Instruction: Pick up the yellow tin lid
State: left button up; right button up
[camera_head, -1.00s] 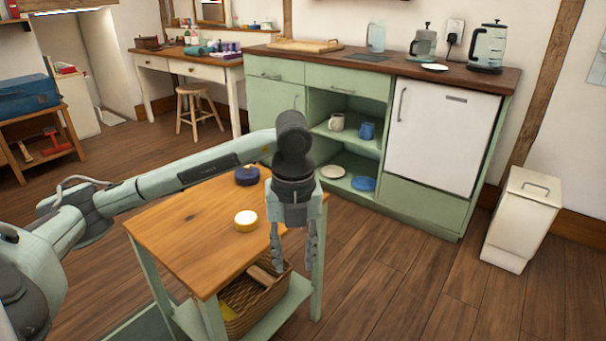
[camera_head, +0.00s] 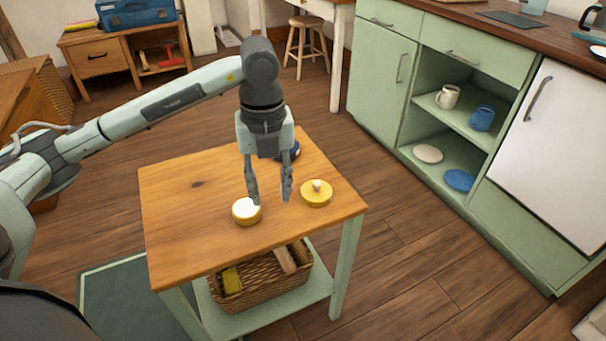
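The yellow tin lid (camera_head: 318,200), a round disc with a pale knob on top, lies on the wooden top of a small green table (camera_head: 195,235), near its right edge. A round yellow tin (camera_head: 246,218) with a white top stands to its left. My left gripper (camera_head: 270,199) points down over the table with its two fingers apart and nothing between them. It appears between the tin and the lid, with the right finger just left of the lid. How high its tips are is hard to tell. My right gripper is out of view.
A dark blue round object (camera_head: 291,152) sits behind my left gripper at the table's back edge, partly hidden. A wicker basket (camera_head: 262,292) is on the shelf below. A green cabinet (camera_head: 383,72) with mugs and plates stands to the right. The table's left part is clear.

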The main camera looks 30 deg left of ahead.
aim_at(316, 193)
jog(key=i+l+u, duration=0.5)
jog(key=l, duration=0.25)
jog(key=i+l+u, duration=0.3)
jog(key=l, duration=0.15)
jog(key=k+j, duration=0.05)
jog(key=k, duration=0.05)
